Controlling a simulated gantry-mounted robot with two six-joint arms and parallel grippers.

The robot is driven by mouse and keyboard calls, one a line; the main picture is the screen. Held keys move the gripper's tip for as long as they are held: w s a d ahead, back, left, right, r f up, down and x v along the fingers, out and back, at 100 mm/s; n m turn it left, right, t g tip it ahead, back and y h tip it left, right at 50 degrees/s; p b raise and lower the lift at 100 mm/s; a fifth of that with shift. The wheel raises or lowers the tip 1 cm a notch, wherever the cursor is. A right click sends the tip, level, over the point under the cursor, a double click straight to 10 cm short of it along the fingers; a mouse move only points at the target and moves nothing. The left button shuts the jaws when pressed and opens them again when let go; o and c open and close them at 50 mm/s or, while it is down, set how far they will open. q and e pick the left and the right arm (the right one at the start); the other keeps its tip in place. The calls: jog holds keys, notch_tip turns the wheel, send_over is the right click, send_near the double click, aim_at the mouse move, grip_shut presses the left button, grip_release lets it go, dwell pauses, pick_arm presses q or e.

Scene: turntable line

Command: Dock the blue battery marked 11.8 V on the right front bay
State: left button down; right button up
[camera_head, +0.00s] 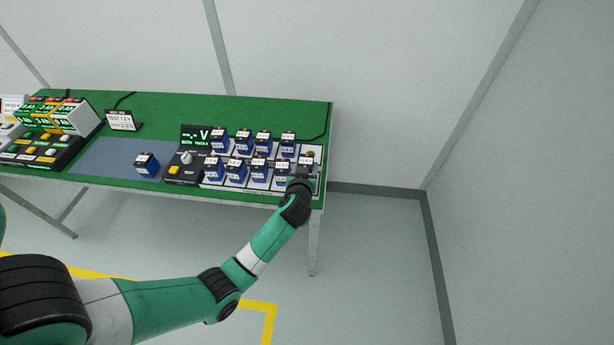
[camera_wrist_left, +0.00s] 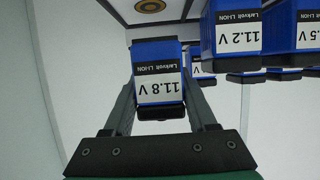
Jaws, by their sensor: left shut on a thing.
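My left gripper (camera_head: 302,172) is at the right end of the battery rack on the green table. It is shut on the blue battery marked 11.8 V (camera_wrist_left: 158,75), which sits between its fingers in the left wrist view (camera_wrist_left: 160,105). In the head view the held battery (camera_head: 307,159) is at the right end of the rows, partly hidden by the gripper. A white bay pad with a gold ring (camera_wrist_left: 150,6) shows just beyond the battery in the wrist view. I cannot tell whether the battery touches a bay. My right gripper is not in view.
Several blue batteries stand in two rows on the rack (camera_head: 235,172); one marked 11.2 V (camera_wrist_left: 232,35) is close beside the held one. A black tester (camera_head: 183,165) is left of them. Another battery (camera_head: 147,165) stands on the grey-blue mat (camera_head: 100,158). A charger (camera_head: 62,120) is far left.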

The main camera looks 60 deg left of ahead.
pick_arm(q)
jog(key=f, duration=0.1)
jog(key=f+b, duration=0.2)
jog(key=shift+w+f, duration=0.25)
jog(key=shift+f, duration=0.1)
jog(key=shift+r, duration=0.1)
jog(key=shift+f, duration=0.2)
jog(key=shift+c, duration=1)
grip_release()
jog(key=shift+r, duration=0.1)
